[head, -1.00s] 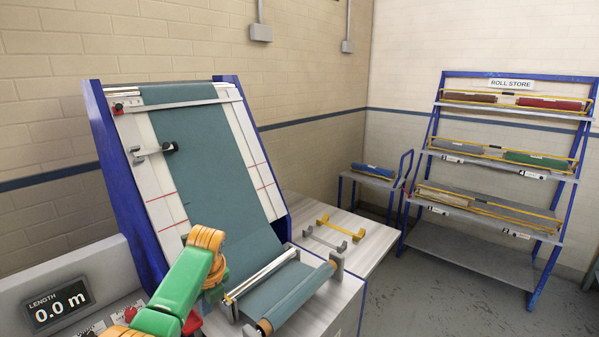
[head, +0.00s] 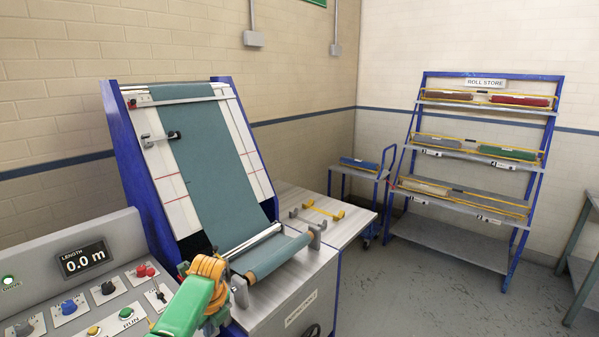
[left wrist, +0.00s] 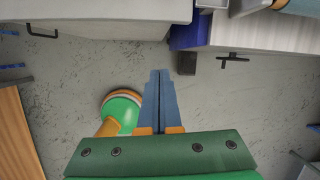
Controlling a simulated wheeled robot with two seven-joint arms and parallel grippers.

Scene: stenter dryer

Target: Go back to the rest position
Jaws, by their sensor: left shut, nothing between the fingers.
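My left gripper (left wrist: 159,76) shows in the left wrist view as two blue fingers lying together, shut and empty, pointing over bare grey floor. In the head view only the green and orange left arm shows at the bottom, in front of the dryer; its fingers cannot be made out. My right gripper is in neither view. The stenter dryer carries a teal cloth (head: 205,165) that runs down its sloped bed to a roll (head: 270,257) at the front. The arm stands apart from or in front of the roll; I cannot tell the gap.
A control panel (head: 98,303) with a display (head: 83,259) reading 0.0 m stands at the lower left. A side table (head: 345,228) holds yellow and grey brackets. A trolley (head: 364,171) and the roll store rack (head: 450,240) stand farther right. The floor (head: 430,300) at right is clear.

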